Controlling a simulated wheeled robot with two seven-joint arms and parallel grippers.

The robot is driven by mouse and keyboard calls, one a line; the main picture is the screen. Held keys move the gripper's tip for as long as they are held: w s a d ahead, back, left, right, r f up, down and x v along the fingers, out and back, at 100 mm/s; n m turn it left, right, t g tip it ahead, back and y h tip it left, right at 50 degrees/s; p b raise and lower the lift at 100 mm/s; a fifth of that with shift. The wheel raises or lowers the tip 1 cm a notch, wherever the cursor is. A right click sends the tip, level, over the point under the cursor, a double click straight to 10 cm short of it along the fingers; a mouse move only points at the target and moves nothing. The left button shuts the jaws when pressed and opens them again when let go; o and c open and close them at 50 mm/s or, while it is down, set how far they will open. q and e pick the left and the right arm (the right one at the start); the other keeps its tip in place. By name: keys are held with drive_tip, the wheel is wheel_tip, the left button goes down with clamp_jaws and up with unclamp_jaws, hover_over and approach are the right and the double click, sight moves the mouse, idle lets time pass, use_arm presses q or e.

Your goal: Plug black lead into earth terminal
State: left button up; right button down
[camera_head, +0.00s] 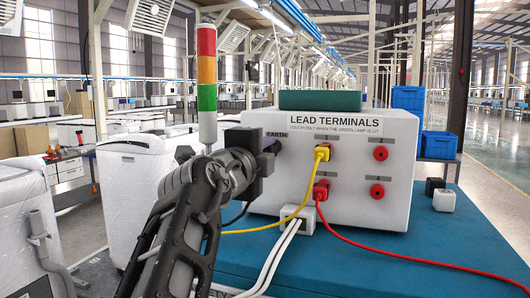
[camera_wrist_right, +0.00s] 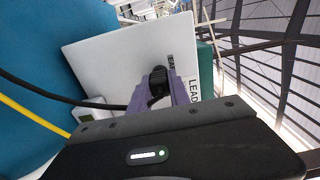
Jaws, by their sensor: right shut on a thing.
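The white lead terminals box (camera_head: 345,190) stands on the blue bench top, its front carrying an EARTH label (camera_head: 277,141) at the left. My right gripper (camera_head: 270,147) is at that label and hides the earth terminal in the head view. In the right wrist view, its purple fingers (camera_wrist_right: 160,92) are shut on the black lead's plug (camera_wrist_right: 158,80), close against the box face beside the label. Whether the plug is seated in the terminal cannot be told. The black lead (camera_wrist_right: 60,98) runs off to the left. My left gripper is not in view.
A yellow lead (camera_head: 322,153) and a red lead (camera_head: 321,191) are plugged in; red terminals (camera_head: 380,153) sit to the right. A signal tower (camera_head: 207,85) with red, amber and green sections rises at the left. A white-topped block (camera_head: 444,200) lies right of the box.

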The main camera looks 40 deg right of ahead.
drive_tip(key=shift+d, duration=0.1)
drive_tip(key=c, duration=1.1)
unclamp_jaws()
drive_tip(key=shift+c, duration=0.2)
drive_tip(key=shift+s+a+f, duration=0.1)
drive_tip(key=shift+a, duration=0.2)
drive_tip(key=b+v, duration=0.2)
drive_tip(key=v, duration=0.5)
drive_tip(key=shift+b, duration=0.35)
